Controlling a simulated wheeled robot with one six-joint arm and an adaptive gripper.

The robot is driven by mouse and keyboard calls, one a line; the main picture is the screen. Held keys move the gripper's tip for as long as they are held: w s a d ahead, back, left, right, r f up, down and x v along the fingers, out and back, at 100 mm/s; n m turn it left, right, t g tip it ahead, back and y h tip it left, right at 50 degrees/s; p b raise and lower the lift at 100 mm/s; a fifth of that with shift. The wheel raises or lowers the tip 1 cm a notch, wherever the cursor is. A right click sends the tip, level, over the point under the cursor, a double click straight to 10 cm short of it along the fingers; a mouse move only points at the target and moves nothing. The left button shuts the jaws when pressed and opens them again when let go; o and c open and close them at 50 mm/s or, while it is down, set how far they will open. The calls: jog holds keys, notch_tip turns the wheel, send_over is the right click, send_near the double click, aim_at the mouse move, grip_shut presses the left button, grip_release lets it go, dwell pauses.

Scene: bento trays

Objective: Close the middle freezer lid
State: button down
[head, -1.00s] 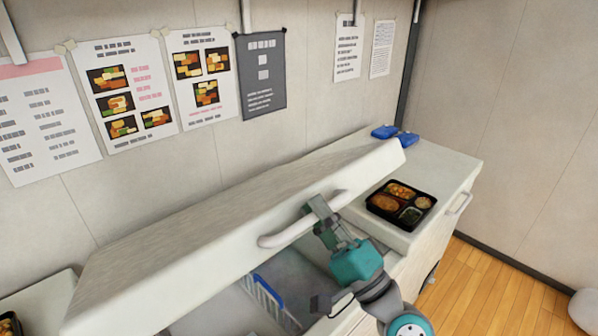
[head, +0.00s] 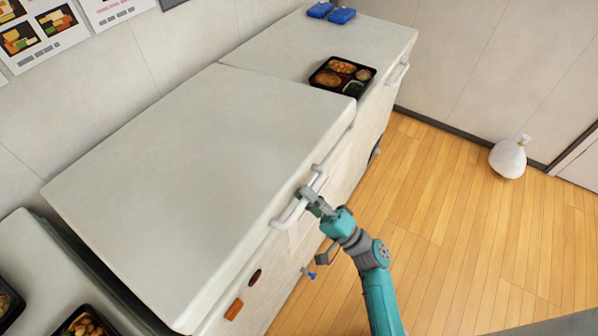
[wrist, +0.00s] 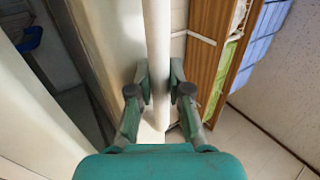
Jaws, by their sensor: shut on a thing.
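The middle freezer lid (head: 205,160) is a wide white panel, lying low and nearly level over its freezer body (head: 262,300) in the head view. No opening shows along its front edge there, but I cannot tell whether it is fully seated. Its white bar handle (head: 284,218) is at the front edge. My gripper (head: 308,192) is shut on this handle. In the wrist view, the two fingers of my gripper (wrist: 160,88) sit on either side of the handle bar (wrist: 158,35). The freezer's inside is hidden in the head view.
A bento tray (head: 342,77) and blue items (head: 331,12) lie on the right freezer's lid (head: 300,45). The left freezer (head: 45,265) carries more bento food (head: 85,325). The wooden floor (head: 450,190) in front is clear, with a white bag (head: 508,158) by the wall.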

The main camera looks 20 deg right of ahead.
notch_tip(320, 180, down, 9)
jog(key=shift+s+r, duration=0.15)
jog(key=shift+s, duration=0.1)
jog(key=c, duration=1.4)
grip_release()
jog(key=shift+d, duration=0.1)
jog(key=shift+o, duration=0.2)
jog(key=v, duration=1.2)
